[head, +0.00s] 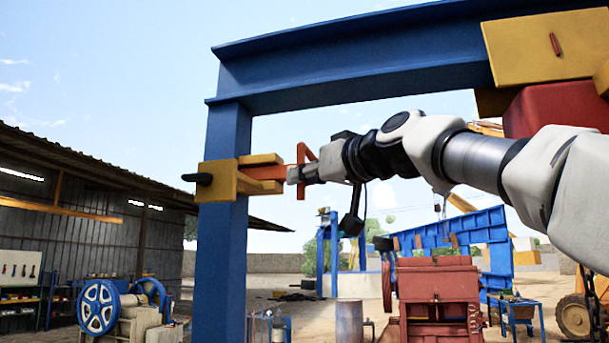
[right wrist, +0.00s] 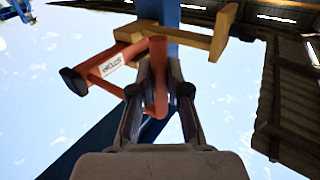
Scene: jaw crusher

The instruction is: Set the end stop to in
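The end stop (head: 264,172) is an orange-red bar with an upright loop handle, set in a yellow bracket (head: 221,181) on the blue post. In the right wrist view the end stop (right wrist: 112,66) carries the label STOP and has a dark knob at its left end. My right gripper (head: 296,174) reaches in from the right at the handle. In the right wrist view the right gripper (right wrist: 158,84) has a finger on each side of the orange handle, close against it, so it looks shut on it. My left gripper is out of view.
The blue post (head: 225,255) carries a blue overhead beam (head: 350,62). A yellow block (head: 545,46) and a red block sit at the beam's right. A red machine (head: 437,300) stands below, and a shed (head: 80,220) stands at the left. Open air surrounds the handle.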

